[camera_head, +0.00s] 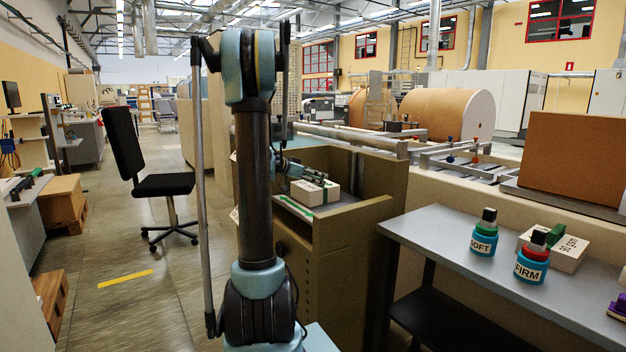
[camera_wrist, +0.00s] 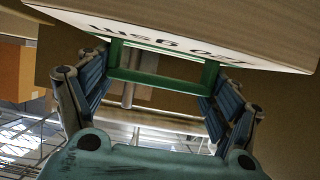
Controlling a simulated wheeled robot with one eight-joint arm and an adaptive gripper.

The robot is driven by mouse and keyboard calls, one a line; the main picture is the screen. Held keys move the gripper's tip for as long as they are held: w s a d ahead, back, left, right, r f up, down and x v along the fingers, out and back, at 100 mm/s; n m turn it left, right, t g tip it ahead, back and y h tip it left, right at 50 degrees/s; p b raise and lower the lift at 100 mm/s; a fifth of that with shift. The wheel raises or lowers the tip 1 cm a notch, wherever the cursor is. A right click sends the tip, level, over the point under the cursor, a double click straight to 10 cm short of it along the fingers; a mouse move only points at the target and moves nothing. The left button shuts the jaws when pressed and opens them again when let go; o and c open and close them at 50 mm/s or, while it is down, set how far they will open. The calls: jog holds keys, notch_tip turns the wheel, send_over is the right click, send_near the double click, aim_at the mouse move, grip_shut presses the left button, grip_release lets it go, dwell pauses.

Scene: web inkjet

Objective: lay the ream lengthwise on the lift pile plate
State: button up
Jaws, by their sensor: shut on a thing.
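A white ream (camera_head: 327,194) with a green band is at my gripper (camera_head: 300,176), inside the open-topped tan cabinet in the head view. In the wrist view my gripper (camera_wrist: 158,78) is shut on the green band (camera_wrist: 150,71) of the ream (camera_wrist: 200,48), whose printed face shows upside down. A grey plate with a green strip (camera_head: 296,208) shows at the cabinet's near side, below the ream; it may be the lift pile plate. I cannot tell whether the ream touches it. My arm hides part of the cabinet.
The tan cabinet walls (camera_head: 350,240) stand close around the ream. At right, a grey table (camera_head: 450,250) holds a SOFT bottle (camera_head: 483,238), a FIRM bottle (camera_head: 531,262) and another white block (camera_head: 568,256). A black chair (camera_head: 165,184) stands at left; the floor before it is clear.

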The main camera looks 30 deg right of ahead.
jog(key=o, duration=2)
jog(key=w+v, duration=0.1)
jog(key=v, duration=1.1)
jog(key=s+a+f+n+y, duration=0.4)
jog(key=s+a+f+n, duration=0.1)
jog(key=s+a, duration=0.5)
jog(key=s+a+f+n+y, duration=0.5)
jog(key=s+a+f, duration=0.3)
jog(key=s+a, duration=0.3)
jog(key=s+a+f+n+t+y, duration=0.1)
jog(key=s+a+f+n+y, duration=0.3)
jog(key=s+a, duration=0.6)
jog(key=shift+s+a+f+n, duration=0.1)
jog(key=shift+s+f+n, duration=0.5)
jog(key=shift+s+n, duration=0.2)
jog(key=shift+s+a+f+n, duration=0.15)
jog(key=shift+s+f+n, duration=0.5)
jog(key=shift+s+n, duration=0.2)
